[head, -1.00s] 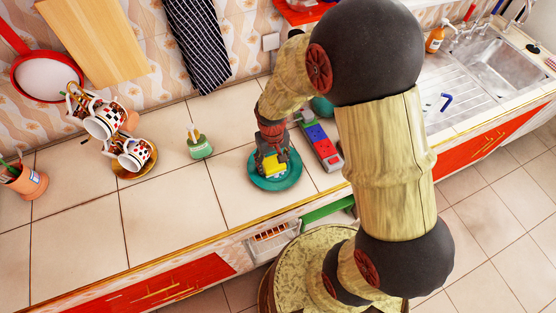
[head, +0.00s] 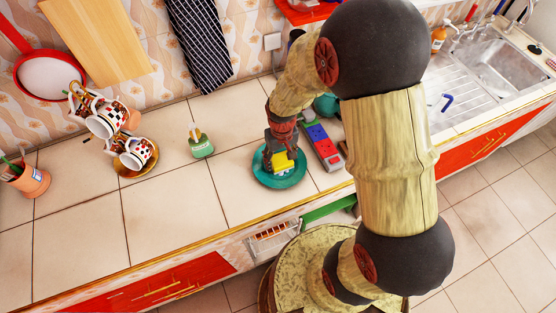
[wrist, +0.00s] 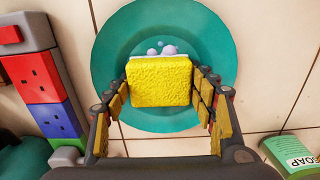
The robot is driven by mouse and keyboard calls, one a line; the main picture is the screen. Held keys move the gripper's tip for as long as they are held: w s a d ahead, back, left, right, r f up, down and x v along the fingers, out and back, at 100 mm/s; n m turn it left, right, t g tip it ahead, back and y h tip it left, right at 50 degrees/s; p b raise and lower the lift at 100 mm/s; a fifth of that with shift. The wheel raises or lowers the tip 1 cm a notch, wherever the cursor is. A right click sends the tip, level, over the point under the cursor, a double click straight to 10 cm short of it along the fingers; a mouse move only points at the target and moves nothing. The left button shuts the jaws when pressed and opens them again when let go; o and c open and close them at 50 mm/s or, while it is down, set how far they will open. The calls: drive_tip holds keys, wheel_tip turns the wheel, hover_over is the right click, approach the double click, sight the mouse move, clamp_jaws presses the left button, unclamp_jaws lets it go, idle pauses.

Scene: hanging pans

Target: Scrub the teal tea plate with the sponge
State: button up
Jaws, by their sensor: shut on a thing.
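The teal tea plate (head: 268,181) lies flat on the tiled counter. It fills the upper middle of the wrist view (wrist: 115,50). My gripper (head: 280,163) is over the plate, shut on the yellow sponge (wrist: 158,82). The sponge sits between both fingers over the near and middle part of the plate, and it also shows in the head view (head: 284,163). A few pale bubbles or foam spots show at the sponge's far edge in the wrist view. I cannot tell whether the sponge touches the plate.
A power strip with coloured sockets (head: 320,143) lies right of the plate. A green soap bottle (head: 201,146) stands to the left. A rack of checkered mugs (head: 125,130) is further left. The counter between the soap and the front edge is clear.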

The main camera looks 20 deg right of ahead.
drive_tip(key=shift+a, duration=1.95)
drive_tip(key=shift+d+p, duration=0.35)
drive_tip(key=shift+d, duration=1.65)
drive_tip(key=shift+r, duration=0.1)
drive_tip(key=shift+r+p, duration=2.3)
drive_tip(key=shift+r, duration=0.6)
drive_tip(key=shift+r, duration=0.1)
drive_tip(key=shift+r+p, duration=1.2)
drive_tip(key=shift+r, duration=0.25)
drive_tip(key=shift+f, duration=0.1)
